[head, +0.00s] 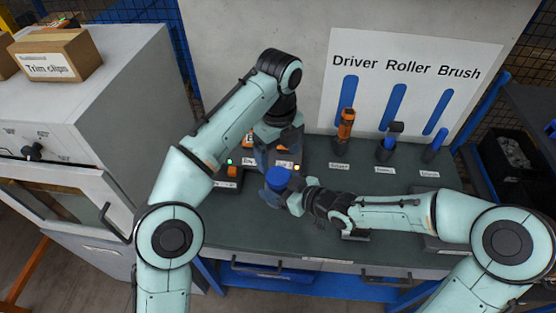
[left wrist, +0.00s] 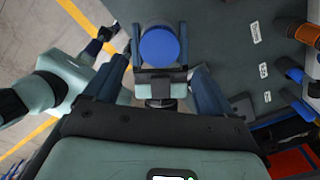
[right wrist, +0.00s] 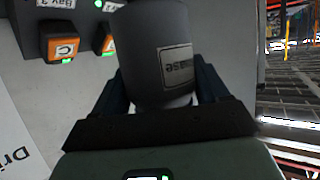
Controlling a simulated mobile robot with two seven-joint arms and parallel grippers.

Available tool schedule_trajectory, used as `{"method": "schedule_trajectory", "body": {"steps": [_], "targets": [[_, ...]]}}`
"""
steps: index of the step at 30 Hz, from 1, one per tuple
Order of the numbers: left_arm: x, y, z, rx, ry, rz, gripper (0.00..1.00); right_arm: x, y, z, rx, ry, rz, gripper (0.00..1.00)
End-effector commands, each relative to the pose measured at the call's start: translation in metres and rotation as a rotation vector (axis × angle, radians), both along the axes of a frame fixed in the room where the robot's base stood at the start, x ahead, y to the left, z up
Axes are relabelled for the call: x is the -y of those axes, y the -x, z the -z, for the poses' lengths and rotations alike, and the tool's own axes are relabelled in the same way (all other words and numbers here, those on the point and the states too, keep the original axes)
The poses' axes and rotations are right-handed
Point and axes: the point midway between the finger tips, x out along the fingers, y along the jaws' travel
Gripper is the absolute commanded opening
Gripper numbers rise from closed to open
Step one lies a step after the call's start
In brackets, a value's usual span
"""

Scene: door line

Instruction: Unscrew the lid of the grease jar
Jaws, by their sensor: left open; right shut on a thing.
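The grease jar is a dark grey jar with a round blue lid (head: 278,176), standing upright over the bench. My right gripper (head: 290,196) is shut on the jar's body from the right. In the right wrist view the grey jar body (right wrist: 160,45), with a partly readable label, sits between its fingers. The lid also shows from above in the left wrist view (left wrist: 159,47). My left gripper (head: 268,157) is open behind and above the lid in the head view. Its fingers are spread wider than the lid, apart from it. The lid appears seated on the jar.
The green bench (head: 260,232) carries an orange-handled driver (head: 345,124), a roller (head: 391,138) and a brush (head: 435,146) in holders. Orange batteries (head: 232,172) sit at the back left. A grey cabinet (head: 120,80) stands left; a dark bin (head: 510,158) is right.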

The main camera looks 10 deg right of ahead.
Motion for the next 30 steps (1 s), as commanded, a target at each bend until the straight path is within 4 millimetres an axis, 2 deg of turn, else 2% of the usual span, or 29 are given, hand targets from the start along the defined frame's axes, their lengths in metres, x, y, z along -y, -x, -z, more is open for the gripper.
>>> {"method": "schedule_trajectory", "body": {"steps": [9, 15, 26, 27, 29, 30], "targets": [[-0.001, 0.000, 0.045, -0.002, -0.001, -0.002, 0.84, 0.000, 0.000, -0.001, 0.002, -0.001, 0.000, 0.00], [-0.001, 0.000, 0.066, 0.000, -0.001, -0.003, 0.84, 0.000, 0.000, -0.001, 0.002, -0.001, 0.000, 0.00], [-0.001, 0.000, 0.073, 0.000, 0.001, -0.004, 0.84, 0.000, 0.000, -0.001, 0.002, -0.001, 0.000, 0.00], [-0.001, 0.000, 0.073, 0.000, 0.001, -0.004, 0.78, 0.000, 0.000, -0.001, 0.002, -0.001, 0.000, 0.00], [-0.001, 0.000, 0.072, 0.000, 0.001, -0.004, 0.58, 0.000, 0.000, -0.001, 0.002, -0.001, 0.000, 0.00], [-0.001, 0.000, 0.072, 0.000, 0.001, -0.004, 0.45, 0.000, 0.000, -0.001, 0.002, -0.001, 0.000, 0.00]]}}
